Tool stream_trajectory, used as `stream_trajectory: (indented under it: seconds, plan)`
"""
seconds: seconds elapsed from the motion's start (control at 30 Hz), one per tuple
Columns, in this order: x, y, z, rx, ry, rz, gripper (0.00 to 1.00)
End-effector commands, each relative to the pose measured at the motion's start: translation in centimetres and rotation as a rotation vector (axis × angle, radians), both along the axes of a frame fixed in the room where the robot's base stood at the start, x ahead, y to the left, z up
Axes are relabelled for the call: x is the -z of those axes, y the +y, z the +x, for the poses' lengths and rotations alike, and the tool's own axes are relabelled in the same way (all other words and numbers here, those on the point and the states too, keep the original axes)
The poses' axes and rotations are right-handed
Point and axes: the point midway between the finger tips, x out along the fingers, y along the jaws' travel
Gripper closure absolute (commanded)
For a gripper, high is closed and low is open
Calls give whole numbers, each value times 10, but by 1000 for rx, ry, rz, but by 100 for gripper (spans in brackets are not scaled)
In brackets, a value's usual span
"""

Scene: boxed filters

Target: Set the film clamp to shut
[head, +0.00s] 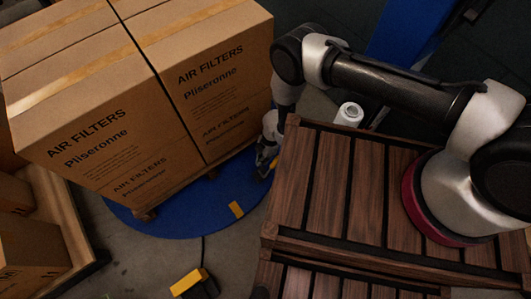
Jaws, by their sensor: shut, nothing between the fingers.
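My arm reaches from the right over the dark slatted wood and bends down at the far left end. My gripper (265,168) is small in the head view, low beside the right side of the boxes and over the edge of the blue turntable (190,215). It is shut with nothing held.
Large AIR FILTERS boxes (90,135) stand on a pallet on the turntable. A white roll (348,115) stands behind the slatted wooden platform (330,190). A yellow floor unit (189,282) with a cable is at the front. More boxes (25,250) are at left.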

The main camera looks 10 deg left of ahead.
Motion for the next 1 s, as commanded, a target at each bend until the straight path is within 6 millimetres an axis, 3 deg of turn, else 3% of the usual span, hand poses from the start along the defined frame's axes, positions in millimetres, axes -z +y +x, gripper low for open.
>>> stream_trajectory:
  seconds: [0.07,0.2,0.4,0.77,1.0]
  plan:
    - [16,2,-5,-1,-1,-1,100]
    - [25,-15,10,4,-1,-1,100]
    - [32,-25,17,2,0,-1,100]
    - [33,-26,18,1,-1,0,100]
    - [47,-46,40,5,-1,-1,100]
